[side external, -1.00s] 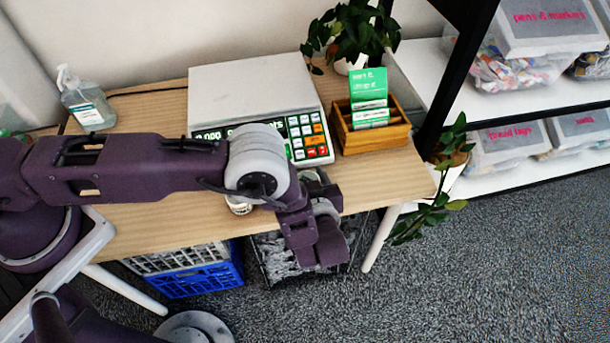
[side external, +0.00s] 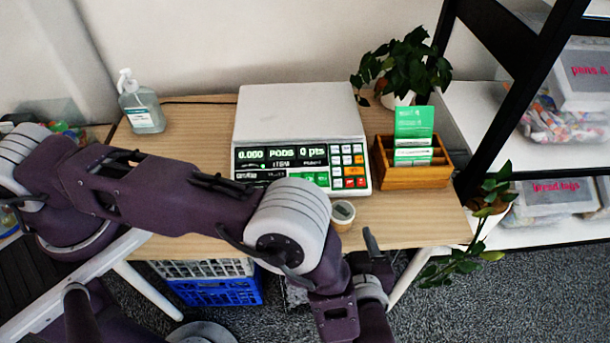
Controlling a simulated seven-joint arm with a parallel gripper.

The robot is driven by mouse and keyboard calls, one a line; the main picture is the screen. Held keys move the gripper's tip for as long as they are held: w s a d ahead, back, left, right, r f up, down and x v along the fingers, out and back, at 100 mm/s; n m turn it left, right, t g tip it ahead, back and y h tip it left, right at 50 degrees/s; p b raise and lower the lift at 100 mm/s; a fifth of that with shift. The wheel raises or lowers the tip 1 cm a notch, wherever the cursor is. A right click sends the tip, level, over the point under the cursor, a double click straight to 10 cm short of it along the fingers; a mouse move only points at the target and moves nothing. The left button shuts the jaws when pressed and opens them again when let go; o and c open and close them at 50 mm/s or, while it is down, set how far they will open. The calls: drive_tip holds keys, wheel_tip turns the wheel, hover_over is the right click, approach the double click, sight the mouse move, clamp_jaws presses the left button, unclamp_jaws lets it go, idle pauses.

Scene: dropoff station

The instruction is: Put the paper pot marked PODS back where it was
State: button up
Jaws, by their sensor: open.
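A small pale paper pot (side external: 343,214) with a dark top stands upright on the wooden table (side external: 190,140), in front of the right part of the scale. I cannot read any marking on it. The scale (side external: 300,115) has an empty top plate, and its display reads 0.000, PODS and 0 pts. My gripper (side external: 370,243) is open, to the right of and below the pot in the picture, near the table's front edge. One finger shows clearly; the other is mostly hidden. The gripper is apart from the pot. My arm hides part of the table's front.
A wooden card holder (side external: 413,174) with green cards stands right of the scale, with a potted plant (side external: 405,70) behind. A sanitizer bottle (side external: 140,105) stands at the left. A black-framed shelf (side external: 520,70) rises at the right. Crates (side external: 215,285) sit under the table.

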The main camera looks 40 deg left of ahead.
drive_tip(key=w+d+r+t+h, duration=0.1)
drive_tip(key=w+d+r+h, duration=0.25)
drive_tip(key=w+r, duration=0.35)
drive_tip(key=w+d+r+h, duration=0.35)
drive_tip(key=w+r, duration=0.25)
drive_tip(key=r, duration=0.2)
wheel_tip(320, 180, up, 18)
drive_tip(key=w+a+m+h, duration=0.2)
drive_tip(key=m+h, duration=0.2)
drive_tip(key=h, duration=0.2)
drive_tip(key=s+a+r+m+h, duration=0.2)
drive_tip(key=s+a+r+m, duration=0.2)
drive_tip(key=s+a+r, duration=0.55)
drive_tip(key=s+a+f+g+y, duration=0.2)
drive_tip(key=s+a+f, duration=0.2)
drive_tip(key=s+a, duration=0.5)
drive_tip(key=s+a+f+m+g+y, duration=0.1)
drive_tip(key=s+a+f+g+y, duration=0.2)
drive_tip(key=s+a, duration=0.6)
drive_tip(key=s+f, duration=0.1)
drive_tip(key=s, duration=0.6)
drive_tip(key=shift+a+f, duration=0.25)
